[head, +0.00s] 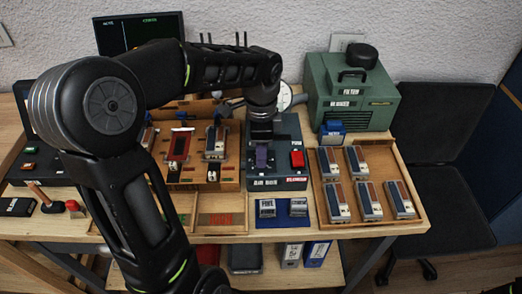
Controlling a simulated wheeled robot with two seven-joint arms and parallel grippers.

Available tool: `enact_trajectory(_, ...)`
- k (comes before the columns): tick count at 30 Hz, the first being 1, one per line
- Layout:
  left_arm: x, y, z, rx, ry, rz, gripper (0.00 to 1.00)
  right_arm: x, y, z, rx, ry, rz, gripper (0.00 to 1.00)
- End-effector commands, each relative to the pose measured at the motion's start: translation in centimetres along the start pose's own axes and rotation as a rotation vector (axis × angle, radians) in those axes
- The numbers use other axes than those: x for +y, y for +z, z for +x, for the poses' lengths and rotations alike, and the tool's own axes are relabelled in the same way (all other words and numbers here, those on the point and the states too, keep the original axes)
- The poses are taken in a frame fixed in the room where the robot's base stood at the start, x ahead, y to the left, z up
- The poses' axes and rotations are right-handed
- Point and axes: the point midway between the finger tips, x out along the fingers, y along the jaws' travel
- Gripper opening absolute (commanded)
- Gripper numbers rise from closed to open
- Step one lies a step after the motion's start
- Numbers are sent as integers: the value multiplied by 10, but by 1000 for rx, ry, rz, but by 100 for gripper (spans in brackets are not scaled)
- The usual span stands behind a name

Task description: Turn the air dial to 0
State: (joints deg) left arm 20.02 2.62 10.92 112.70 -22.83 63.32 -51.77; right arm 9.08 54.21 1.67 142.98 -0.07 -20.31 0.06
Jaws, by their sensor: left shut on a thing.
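The grey air box (287,133) stands on the bench right of centre, with an "AIR BOX" label on its front. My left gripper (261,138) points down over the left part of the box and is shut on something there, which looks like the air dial. The dial's face, pointer and numbers are hidden or too small to read. My right gripper is not in view.
A green machine (350,102) stands behind right. A wooden tray (413,207) with several piano-action parts lies at right. A wooden rack with parts (192,187) is left of the box. A blue mat (283,221) with two grey pieces lies in front. A dark screen (140,30) stands behind.

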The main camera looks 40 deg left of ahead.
Motion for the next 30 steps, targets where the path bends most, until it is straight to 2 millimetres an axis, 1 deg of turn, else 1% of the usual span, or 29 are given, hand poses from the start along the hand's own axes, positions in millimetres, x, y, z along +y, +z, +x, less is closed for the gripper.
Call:
enact_trajectory(1, 0, 0, 0, 0, 0, 0, 16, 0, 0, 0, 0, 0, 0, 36)
enact_trajectory(7, 0, 0, 0, 0, 0, 0, 0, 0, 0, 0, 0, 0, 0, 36)
enact_trajectory(20, 0, 0, 0, 0, -1, -31, 0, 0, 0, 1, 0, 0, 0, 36)
enact_trajectory(26, 0, 0, 0, 0, 0, -113, 0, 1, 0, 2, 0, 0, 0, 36)
enact_trajectory(30, 0, -1, 0, 1, -1, -203, 0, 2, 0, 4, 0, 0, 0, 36)
